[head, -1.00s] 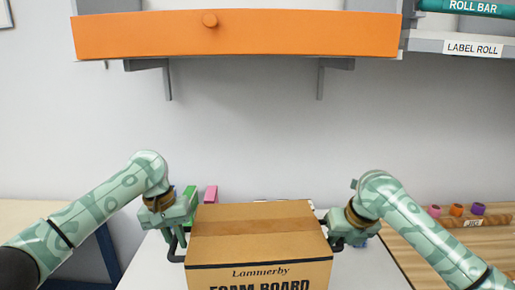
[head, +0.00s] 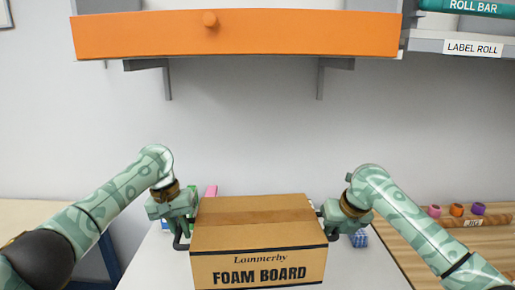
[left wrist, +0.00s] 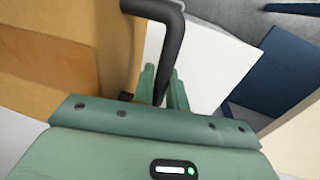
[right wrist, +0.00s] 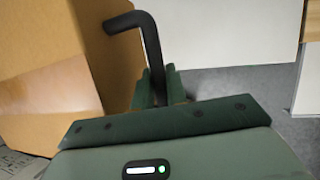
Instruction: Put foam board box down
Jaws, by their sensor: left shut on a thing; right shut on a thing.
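The foam board box (head: 258,225) is brown cardboard with "FOAM BOARD" on its front, upright between my two grippers. My left gripper (head: 182,232) is shut on the dark handle at its left side. In the left wrist view that bent handle (left wrist: 170,45) runs between the green fingers. My right gripper (head: 329,226) is shut on the handle at the right side; the right wrist view shows this handle (right wrist: 150,50) too. The box is over the white table (head: 370,265). I cannot tell whether its underside touches the table.
A pink item (head: 211,191) and a green one stand behind the box at the left, and a blue checked item (head: 359,239) lies to its right. A wooden surface (head: 450,240) with coloured rolls is at the right. An orange-fronted shelf (head: 240,35) hangs above.

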